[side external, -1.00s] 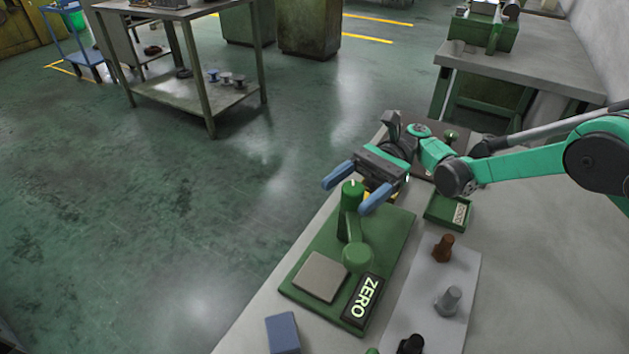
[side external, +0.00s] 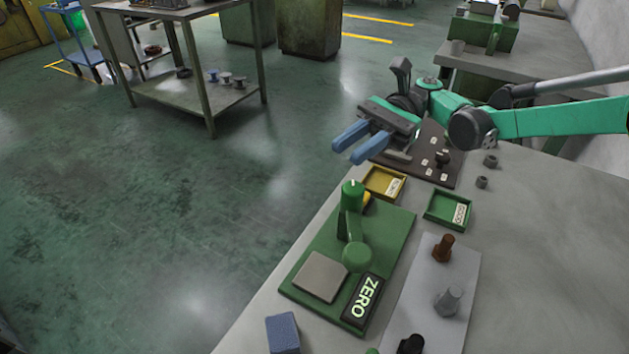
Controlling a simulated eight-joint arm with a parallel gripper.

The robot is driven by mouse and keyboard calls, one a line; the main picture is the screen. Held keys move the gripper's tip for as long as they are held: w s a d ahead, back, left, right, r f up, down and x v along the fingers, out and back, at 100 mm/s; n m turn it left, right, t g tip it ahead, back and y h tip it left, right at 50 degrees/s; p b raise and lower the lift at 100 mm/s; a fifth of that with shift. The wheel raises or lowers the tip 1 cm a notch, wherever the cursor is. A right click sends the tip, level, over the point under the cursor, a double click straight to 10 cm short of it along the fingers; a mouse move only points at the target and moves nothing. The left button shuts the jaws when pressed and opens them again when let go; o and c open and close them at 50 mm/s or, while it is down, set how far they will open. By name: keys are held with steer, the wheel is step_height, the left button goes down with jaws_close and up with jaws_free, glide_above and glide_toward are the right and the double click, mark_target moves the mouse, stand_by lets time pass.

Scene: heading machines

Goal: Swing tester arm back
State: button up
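The tester has a green base plate (side external: 395,235), an upright green post (side external: 351,205) at its far end, and a green arm with a round head (side external: 357,257) nearer the camera. The head is above the plate, beside a flat beige pad (side external: 321,277). A dark display (side external: 362,300) at the near right reads "ZERO". My gripper (side external: 347,154) is above and beyond the post, apart from it. Its two blue fingers point left and down, with a narrow gap between them and nothing held.
A yellow tray (side external: 373,194) and a green tray labelled GOOD (side external: 433,220) lie beyond the tester. A dark board (side external: 453,177) lies farther back. A pale mat (side external: 414,278) at right holds several bolt-like parts. A blue block (side external: 283,332) is at the near edge.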

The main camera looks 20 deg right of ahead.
mark_target(355, 225)
steer(key=s+a+n+t+h, duration=0.1)
steer(key=a+n, duration=0.1)
steer(key=s+a+n+t+h, duration=0.1)
steer(key=a+n+h, duration=0.1)
steer(key=n, duration=0.1)
steer(key=s+a+n+t+h, duration=0.1)
steer(key=a+n+h, duration=0.1)
steer(key=shift+s+a+n, duration=0.1)
steer(key=shift+s+n, duration=0.2)
jaws_close()
steer(key=f+n+t+h, duration=0.2)
steer(key=n, duration=0.3)
steer(key=s+a+f+n+t+h, duration=0.1)
steer(key=f+n+t+h, duration=0.1)
steer(key=n, duration=0.4)
steer(key=s+a+f+n+t+h, duration=0.1)
steer(key=f+n+t+h, duration=0.1)
steer(key=n, duration=0.3)
steer(key=shift+s+a+f+n+t+h, duration=0.1)
steer(key=shift+s+f+n+t+h, duration=0.1)
steer(key=shift+f+t, duration=0.15)
steer(key=shift+s+f+n+t+h, duration=0.1)
steer(key=shift+f+n+t, duration=0.15)
steer(key=shift+f, duration=0.1)
steer(key=shift+d+f, duration=0.2)
steer(key=shift+f, duration=0.1)
steer(key=shift+s+d, duration=0.4)
steer(key=shift+d, duration=0.4)
steer(key=shift+s+d, duration=0.35)
steer(key=shift+d, duration=0.45)
